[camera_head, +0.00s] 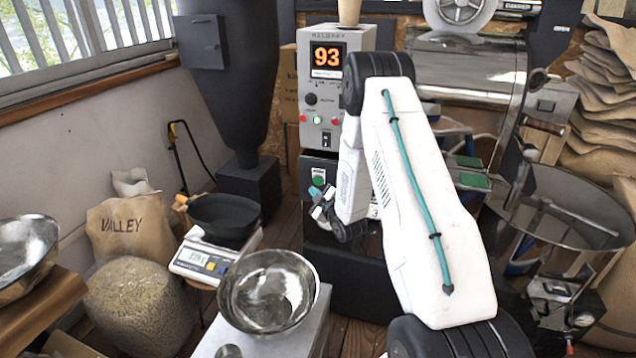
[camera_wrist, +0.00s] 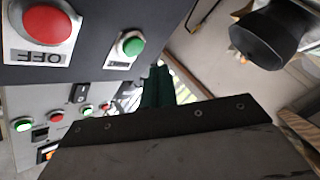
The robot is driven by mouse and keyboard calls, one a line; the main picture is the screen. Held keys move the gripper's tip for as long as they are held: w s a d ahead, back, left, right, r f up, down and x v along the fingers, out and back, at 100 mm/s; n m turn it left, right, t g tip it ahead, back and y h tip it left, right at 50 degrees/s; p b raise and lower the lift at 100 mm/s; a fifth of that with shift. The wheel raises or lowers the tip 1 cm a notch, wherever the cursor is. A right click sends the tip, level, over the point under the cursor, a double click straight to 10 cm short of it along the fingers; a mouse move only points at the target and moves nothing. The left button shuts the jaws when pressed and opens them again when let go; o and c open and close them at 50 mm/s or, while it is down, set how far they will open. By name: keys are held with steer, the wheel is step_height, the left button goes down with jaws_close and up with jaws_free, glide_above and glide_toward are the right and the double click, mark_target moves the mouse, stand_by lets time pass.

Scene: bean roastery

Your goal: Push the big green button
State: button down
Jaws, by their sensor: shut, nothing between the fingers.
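The big green button (camera_head: 319,180) sits on a pale label on the dark front of the cabinet below the grey control panel. In the wrist view the green button (camera_wrist: 132,46) is round with a metal ring, and a larger red OFF button (camera_wrist: 45,24) is beside it. My gripper (camera_head: 318,194) is just below the green button in the head view, its fingers shut and empty. In the wrist view the teal fingers of my gripper (camera_wrist: 158,76) are beside the button, with a gap in the picture. The red button is hidden behind my arm in the head view.
The grey control panel (camera_head: 317,70) above has a display reading 93 and small red and green lights. A scale (camera_head: 205,262) with a black pan (camera_head: 224,217) and a steel bowl (camera_head: 268,291) stand left of my arm. Sacks and a round steel tray (camera_head: 560,215) flank it.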

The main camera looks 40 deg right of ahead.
steer(key=shift+s+a, duration=0.85)
steer(key=shift+a, duration=0.25)
steer(key=s+f+m+g, duration=0.5)
steer(key=s+f+g, duration=0.3)
steer(key=g, duration=0.2)
steer(key=s+a+r+m+g, duration=0.1)
steer(key=s+a+r+g, duration=0.1)
steer(key=s+a+r, duration=0.5)
steer(key=s+a+r+m+g+y, duration=0.1)
steer(key=s+a+r, duration=0.6)
steer(key=s+r, duration=0.9)
steer(key=s+a+r+m+g, duration=0.1)
steer(key=s+a+r, duration=0.5)
steer(key=s+r, duration=0.6)
step_height(320, 180, up, 2)
steer(key=shift+a+r+m+g+y, duration=0.2)
steer(key=shift+a+m+g+y, duration=0.15)
steer(key=shift+g, duration=0.55)
